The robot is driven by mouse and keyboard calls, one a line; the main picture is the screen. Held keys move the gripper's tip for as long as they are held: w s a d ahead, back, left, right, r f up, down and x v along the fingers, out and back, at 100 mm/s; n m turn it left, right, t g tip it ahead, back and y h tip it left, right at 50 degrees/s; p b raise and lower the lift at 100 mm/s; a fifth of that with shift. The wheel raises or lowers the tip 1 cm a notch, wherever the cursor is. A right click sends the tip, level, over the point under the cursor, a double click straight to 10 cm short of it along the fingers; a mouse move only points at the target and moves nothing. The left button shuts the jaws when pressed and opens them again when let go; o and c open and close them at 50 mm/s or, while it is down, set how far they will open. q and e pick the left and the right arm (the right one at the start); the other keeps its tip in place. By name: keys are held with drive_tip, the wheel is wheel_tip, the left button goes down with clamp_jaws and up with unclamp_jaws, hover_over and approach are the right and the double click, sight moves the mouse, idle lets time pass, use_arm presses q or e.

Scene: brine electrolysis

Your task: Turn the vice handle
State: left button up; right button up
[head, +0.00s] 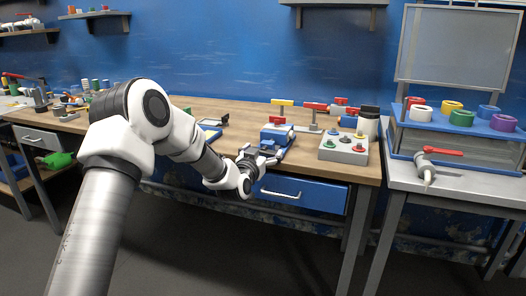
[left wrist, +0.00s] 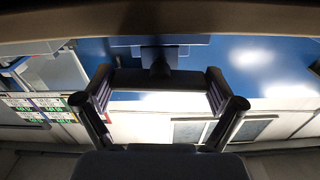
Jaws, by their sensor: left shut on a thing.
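The blue vice (head: 277,138) is mounted at the front edge of the wooden workbench in the head view. My left gripper (head: 266,157) is at the front of the vice, its fingers pointing at it. In the left wrist view, my left gripper (left wrist: 158,92) has a finger on each side of a dark crossbar, the vice handle (left wrist: 158,76), and is shut on it. The handle lies about level across that picture, with a dark block behind it. In the head view the handle is mostly hidden by the gripper. My right gripper is not in view.
A blue drawer (head: 300,193) sits under the bench below the vice. A grey button box (head: 344,148) stands right of the vice, and red-handled and yellow-handled valves stand behind. A grey side table (head: 440,185) with coloured rolls is at the right.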

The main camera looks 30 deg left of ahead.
use_arm(q)
drive_tip(key=m+p, duration=0.2)
drive_tip(key=m, duration=0.1)
drive_tip(key=shift+r+m+p, duration=0.15)
drive_tip(key=shift+m+p, duration=0.15)
drive_tip(key=shift+p, duration=0.05)
drive_tip(key=m+p, duration=0.4)
drive_tip(key=m, duration=0.1)
drive_tip(key=m+p, duration=0.3)
drive_tip(key=m, duration=0.2)
drive_tip(key=shift+p, duration=0.3)
drive_tip(key=shift+f+m+p, duration=0.2)
drive_tip(key=shift+m+p, duration=0.15)
drive_tip(key=shift+m, duration=0.35)
drive_tip(key=shift+f, duration=0.1)
drive_tip(key=o, duration=0.8)
